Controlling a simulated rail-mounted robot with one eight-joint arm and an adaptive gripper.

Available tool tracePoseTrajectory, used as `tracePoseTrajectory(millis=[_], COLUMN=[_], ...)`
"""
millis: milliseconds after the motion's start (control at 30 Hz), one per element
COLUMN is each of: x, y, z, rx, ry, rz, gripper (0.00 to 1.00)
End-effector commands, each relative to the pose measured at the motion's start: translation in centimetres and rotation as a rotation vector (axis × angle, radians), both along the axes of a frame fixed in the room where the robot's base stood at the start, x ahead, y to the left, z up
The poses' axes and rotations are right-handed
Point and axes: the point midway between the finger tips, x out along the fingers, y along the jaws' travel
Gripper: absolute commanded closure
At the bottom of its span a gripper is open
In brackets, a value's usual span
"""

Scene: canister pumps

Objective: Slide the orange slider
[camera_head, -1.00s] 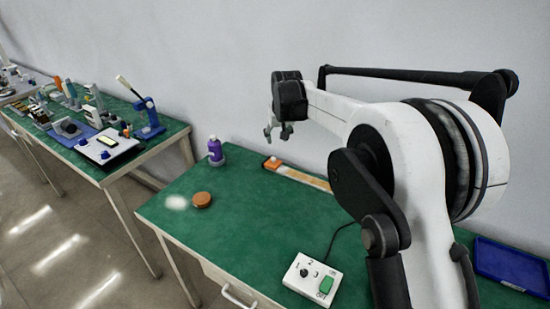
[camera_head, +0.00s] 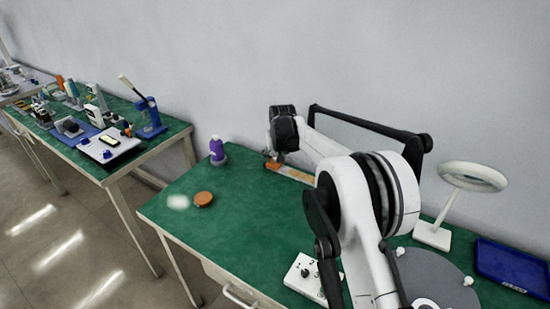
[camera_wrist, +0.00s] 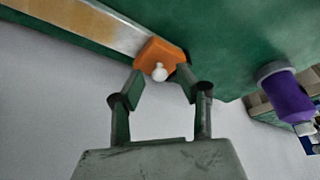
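The orange slider (camera_wrist: 158,53) with a white knob (camera_wrist: 160,72) sits at one end of a long track (camera_wrist: 95,22) in the wrist view. In the head view, the slider (camera_head: 272,165) is at the left end of the track (camera_head: 293,173), which lies near the back edge of the green table. My gripper (camera_wrist: 161,76) is open, with its fingertips on either side of the knob and gaps visible between them. I cannot tell how high the fingertips are relative to the knob. In the head view my gripper (camera_head: 271,154) is directly over the slider and partly hides it.
A purple bottle (camera_head: 217,151) stands left of the slider, and it also shows in the wrist view (camera_wrist: 288,98). A brown disc (camera_head: 203,198), a white switch box (camera_head: 304,275), a ring lamp (camera_head: 474,177) and a blue tray (camera_head: 513,268) are on the table.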

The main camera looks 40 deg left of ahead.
Motion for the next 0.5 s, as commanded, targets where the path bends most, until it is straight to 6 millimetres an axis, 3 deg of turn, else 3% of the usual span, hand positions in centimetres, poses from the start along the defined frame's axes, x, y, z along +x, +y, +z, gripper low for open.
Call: tracePoseTrajectory(millis=[433,500], x=[0.16,0.17], y=[0.22,0.22], z=[-0.69,-0.69], rx=[0.0,0.0], ry=[0.0,0.0], rz=[0.0,0.0], gripper=[0.66,0.75])
